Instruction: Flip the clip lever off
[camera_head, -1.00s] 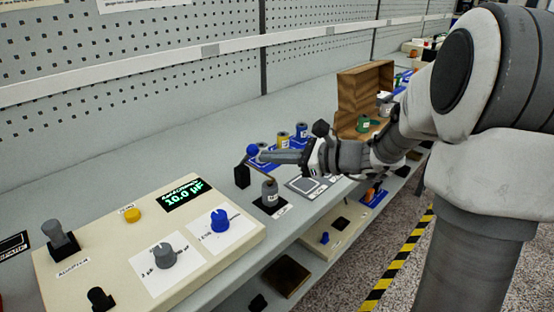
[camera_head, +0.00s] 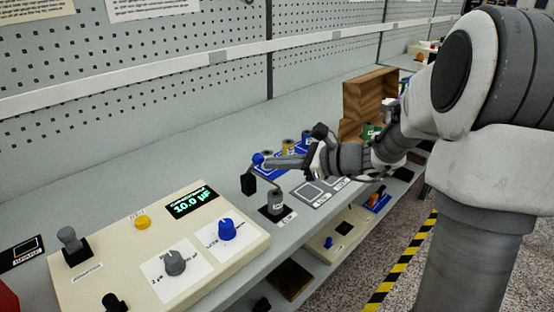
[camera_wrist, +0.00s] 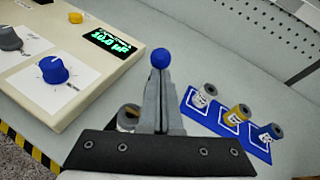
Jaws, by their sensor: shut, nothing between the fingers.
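The clip lever ends in a blue ball (camera_head: 258,158) above a small black block (camera_head: 248,184). A thin bent arm runs from near the ball down toward a grey spool (camera_head: 276,200) on a black base. My gripper (camera_head: 270,161) is shut and empty, its fingertips at the right of the ball. In the wrist view, the blue ball (camera_wrist: 160,58) shows just beyond the tips of my shut gripper (camera_wrist: 160,80); I cannot tell whether they touch. My fingers hide most of the lever there, and the spool (camera_wrist: 128,118) is partly hidden.
A cream control panel (camera_head: 122,262) with knobs and a display reading 10.0 µF lies left. A blue tray (camera_wrist: 232,125) with three spools stands beyond my gripper. A wooden box (camera_head: 368,95) stands farther back. The bench behind the lever is clear.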

